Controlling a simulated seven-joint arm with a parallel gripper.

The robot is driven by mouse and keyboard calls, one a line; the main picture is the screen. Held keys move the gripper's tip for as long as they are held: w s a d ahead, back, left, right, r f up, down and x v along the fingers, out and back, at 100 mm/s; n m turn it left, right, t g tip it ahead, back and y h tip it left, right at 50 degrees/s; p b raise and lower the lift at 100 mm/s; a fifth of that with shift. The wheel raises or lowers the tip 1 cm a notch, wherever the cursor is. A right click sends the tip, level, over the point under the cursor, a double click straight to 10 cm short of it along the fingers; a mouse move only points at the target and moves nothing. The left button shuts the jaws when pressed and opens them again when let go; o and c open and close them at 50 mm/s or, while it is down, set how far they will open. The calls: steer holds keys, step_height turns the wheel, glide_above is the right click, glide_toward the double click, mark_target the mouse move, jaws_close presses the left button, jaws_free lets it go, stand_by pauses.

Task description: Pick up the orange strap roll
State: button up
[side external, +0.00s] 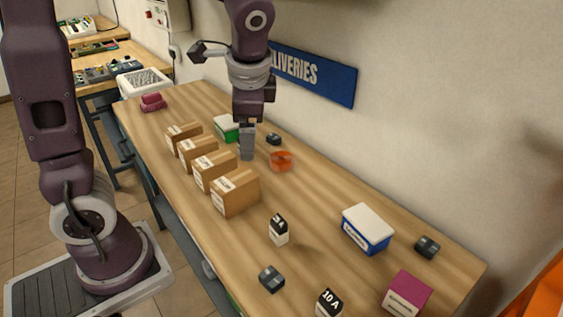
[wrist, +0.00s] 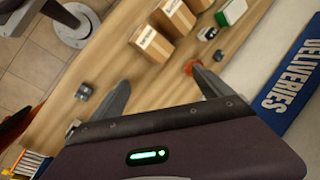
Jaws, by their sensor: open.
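The orange strap roll (side external: 281,161) lies on the wooden table in the side external view, just right of my gripper (side external: 247,157). My gripper points down and looks raised above the table, beside the roll and apart from it. In the wrist view, my gripper (wrist: 160,92) has its two fingers spread wide with nothing between them. The orange strap roll (wrist: 190,67) shows there at the tip of the right finger, which hides part of it.
Several cardboard boxes (side external: 235,194) stand in a row left of the roll. A green box (side external: 226,128) and a dark block (side external: 273,139) are behind it. A blue box with white lid (side external: 367,229) stands at right. The wall with the DELIVERIES sign (side external: 314,75) borders the table.

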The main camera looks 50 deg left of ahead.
steer(key=w+a+f+m+g+y, duration=0.1)
steer(key=w+a+f+m+y, duration=0.35)
steer(key=w+f, duration=0.45)
steer(key=m+t+y, duration=0.1)
steer(key=m+y, duration=0.3)
steer(key=m, duration=0.5)
glide_toward(284, 160)
steer(key=x, duration=0.3)
steer(key=shift+n, duration=0.25)
steer(key=shift+t+y, duration=0.25)
steer(key=shift+t, duration=0.15)
steer(key=x, duration=0.7)
steer(key=shift+s+a+f, duration=0.15)
steer(key=shift+f, duration=0.05)
steer(key=c, duration=1.5)
